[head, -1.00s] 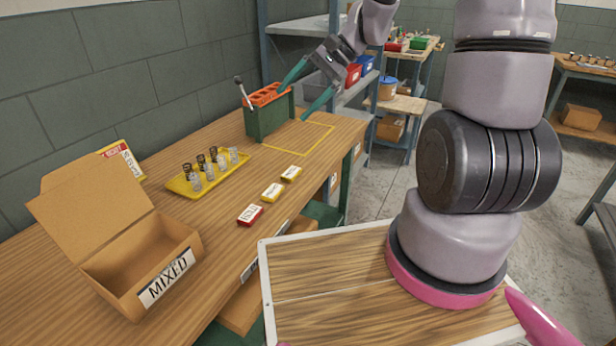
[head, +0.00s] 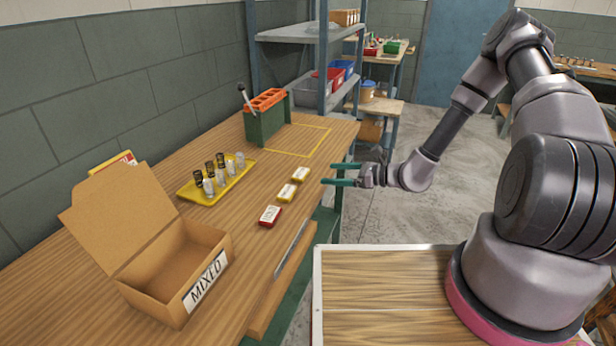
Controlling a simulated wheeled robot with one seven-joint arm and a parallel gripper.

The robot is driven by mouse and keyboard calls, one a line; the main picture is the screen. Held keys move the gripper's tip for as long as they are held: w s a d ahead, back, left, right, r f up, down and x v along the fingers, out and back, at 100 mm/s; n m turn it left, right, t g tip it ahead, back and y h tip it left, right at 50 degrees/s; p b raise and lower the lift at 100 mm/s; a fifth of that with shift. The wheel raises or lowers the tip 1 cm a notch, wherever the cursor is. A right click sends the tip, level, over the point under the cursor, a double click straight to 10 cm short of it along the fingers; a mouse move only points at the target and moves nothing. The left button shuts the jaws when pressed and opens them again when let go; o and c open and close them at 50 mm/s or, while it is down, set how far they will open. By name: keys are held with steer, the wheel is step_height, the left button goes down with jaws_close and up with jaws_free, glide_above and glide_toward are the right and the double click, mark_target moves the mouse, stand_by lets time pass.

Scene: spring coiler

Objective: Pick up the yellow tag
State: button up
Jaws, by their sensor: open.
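Two small yellow tags with white labels lie on the wooden bench in the head view. The nearer yellow tag (head: 286,193) is just beyond a red tag; the farther yellow tag (head: 300,174) lies closest to my gripper. The red tag (head: 270,216) with a white label is nearest to me in the row. My gripper (head: 329,174) has two teal fingers pointing left, spread apart with nothing between them. It appears just right of the farther yellow tag, around the bench's right edge, not touching it. Its exact height above the bench is hard to tell.
On the bench (head: 130,230) stand an open cardboard box (head: 205,284) marked MIXED, a yellow tray (head: 225,192) with several springs, and a green coiler (head: 266,126) with an orange top and lever. A yellow outlined square (head: 300,141) is empty. Shelves stand behind.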

mark_target(303, 173)
steer(key=x, duration=1)
steer(key=shift+w+d+f, duration=0.1)
steer(key=shift+f, duration=0.1)
steer(key=c, duration=1.1)
steer(key=shift+r, duration=0.15)
